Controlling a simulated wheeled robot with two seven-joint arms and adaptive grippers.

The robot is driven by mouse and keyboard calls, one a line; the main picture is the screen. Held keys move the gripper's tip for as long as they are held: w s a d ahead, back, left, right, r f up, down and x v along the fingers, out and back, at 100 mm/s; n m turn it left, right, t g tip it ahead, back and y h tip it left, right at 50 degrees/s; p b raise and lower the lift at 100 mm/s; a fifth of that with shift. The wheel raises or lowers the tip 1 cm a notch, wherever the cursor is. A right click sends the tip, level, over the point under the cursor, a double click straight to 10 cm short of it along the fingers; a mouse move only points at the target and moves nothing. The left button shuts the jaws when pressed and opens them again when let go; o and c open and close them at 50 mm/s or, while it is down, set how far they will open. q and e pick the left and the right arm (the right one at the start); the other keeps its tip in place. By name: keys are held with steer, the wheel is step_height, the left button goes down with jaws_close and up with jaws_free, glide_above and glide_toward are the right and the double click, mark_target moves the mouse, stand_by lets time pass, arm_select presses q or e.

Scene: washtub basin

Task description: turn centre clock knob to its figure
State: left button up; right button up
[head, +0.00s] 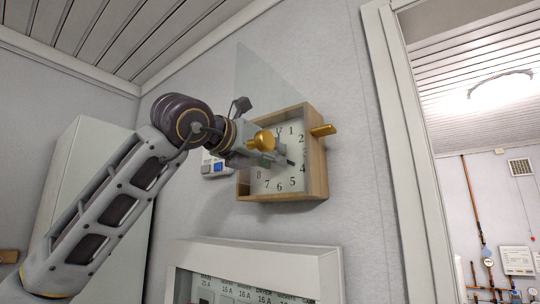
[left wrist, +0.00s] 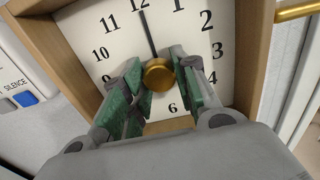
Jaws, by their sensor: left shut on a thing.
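The wooden clock (head: 316,165) hangs on the wall, with a white face (head: 292,182) and black numerals. In the left wrist view its face (left wrist: 113,28) shows a black hand (left wrist: 149,38) pointing at about 12. The brass centre knob (left wrist: 158,73) sits at the hand's lower end; it also shows in the head view (head: 263,140). My left gripper (head: 274,152) is in front of the face, its green-padded fingers closed on either side of the knob. The fingers hide part of the lower face. My right gripper is out of view.
A brass handle (head: 323,130) sticks out from the clock's right side. A clear pane (head: 258,80) stands at its upper left. A small panel with a blue button (head: 218,169) is left of the clock. A breaker box (head: 260,254) is below; a doorway opens at right.

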arm_select(q)
steer(key=shift+m, duration=0.5)
steer(key=m, duration=0.5)
steer(key=shift+a+r+m, duration=0.1)
steer(key=shift+m, duration=0.3)
steer(key=m+p, duration=0.1)
steer(key=m, duration=0.3)
steer(key=shift+m, duration=0.4)
steer(key=o, duration=1)
steer(key=v, duration=1.2)
